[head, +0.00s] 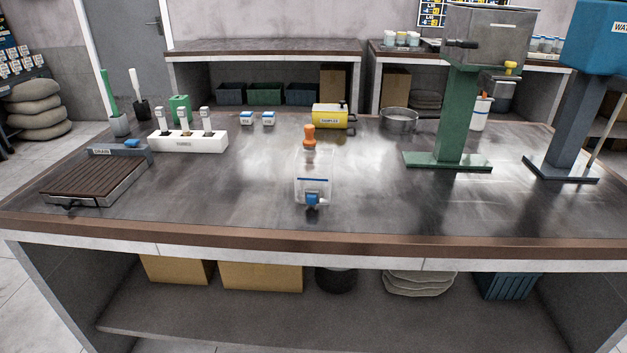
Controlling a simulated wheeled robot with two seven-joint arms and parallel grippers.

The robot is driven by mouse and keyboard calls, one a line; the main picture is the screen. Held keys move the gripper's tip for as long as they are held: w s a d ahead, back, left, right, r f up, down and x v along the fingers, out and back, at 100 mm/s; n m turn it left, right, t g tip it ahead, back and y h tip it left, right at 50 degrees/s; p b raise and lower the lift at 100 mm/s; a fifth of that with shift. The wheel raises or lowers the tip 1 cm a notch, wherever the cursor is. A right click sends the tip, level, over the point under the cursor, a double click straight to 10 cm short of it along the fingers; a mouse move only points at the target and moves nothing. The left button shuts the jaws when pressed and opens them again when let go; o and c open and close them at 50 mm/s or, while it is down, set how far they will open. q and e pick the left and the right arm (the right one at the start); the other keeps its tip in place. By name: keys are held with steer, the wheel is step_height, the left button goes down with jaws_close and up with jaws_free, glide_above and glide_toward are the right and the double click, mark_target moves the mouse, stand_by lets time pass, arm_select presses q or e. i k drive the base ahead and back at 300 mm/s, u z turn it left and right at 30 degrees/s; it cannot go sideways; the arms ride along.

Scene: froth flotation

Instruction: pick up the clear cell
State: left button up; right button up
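The clear cell (314,184) is a small transparent box with a blue line around it. It stands upright on the dark metal bench top (240,195), near the middle of the front edge. A blue fitting (312,199) sits low on its front. An orange-topped piece (309,135) shows just above and behind the cell; I cannot tell whether it touches the cell. Neither of my grippers is in the head view.
A drain tray (97,182) and a white vial rack (188,142) stand at left. A green stand (455,120) and a blue-grey stand (569,125) rise at right. Bench around the cell is clear.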

mark_target(312, 167)
steer(key=u, duration=0.85)
steer(key=i, duration=0.4)
steer(key=u, duration=0.2)
